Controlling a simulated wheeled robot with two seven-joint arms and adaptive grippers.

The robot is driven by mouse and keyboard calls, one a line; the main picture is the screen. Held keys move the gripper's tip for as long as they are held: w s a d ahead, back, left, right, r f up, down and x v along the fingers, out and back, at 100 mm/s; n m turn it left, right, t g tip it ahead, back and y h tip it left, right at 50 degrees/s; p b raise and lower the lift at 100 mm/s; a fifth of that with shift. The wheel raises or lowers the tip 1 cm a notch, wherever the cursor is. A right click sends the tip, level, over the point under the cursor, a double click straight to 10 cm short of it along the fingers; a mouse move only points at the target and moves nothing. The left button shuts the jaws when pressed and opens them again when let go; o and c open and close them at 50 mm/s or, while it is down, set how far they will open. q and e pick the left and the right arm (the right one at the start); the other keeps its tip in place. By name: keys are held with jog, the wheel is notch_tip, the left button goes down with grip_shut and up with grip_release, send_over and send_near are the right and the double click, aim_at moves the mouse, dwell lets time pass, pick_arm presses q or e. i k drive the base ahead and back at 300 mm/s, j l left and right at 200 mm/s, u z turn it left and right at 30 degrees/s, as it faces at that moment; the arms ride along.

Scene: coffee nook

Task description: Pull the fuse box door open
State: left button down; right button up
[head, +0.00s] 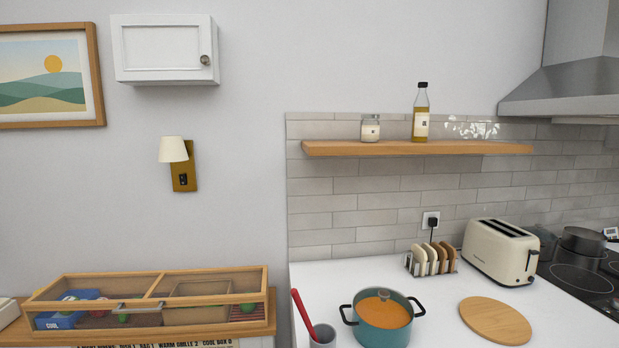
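The fuse box (167,77) is a small white cabinet fixed high on the wall, left of the picture's middle. Its white panelled door (161,48) is shut. A round dark metal knob (205,60) sits at the right side of the door. Neither of my grippers shows in the head view, and nothing touches the door or knob.
A framed landscape picture (52,78) hangs left of the box, and a wall lamp (175,155) is below it. A wooden glass-topped case (150,299) stands below. A shelf (420,148) with bottle and jar is right. The wall around the box is otherwise clear.

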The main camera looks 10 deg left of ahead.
aim_at(146, 48)
jog(key=u, duration=1.2)
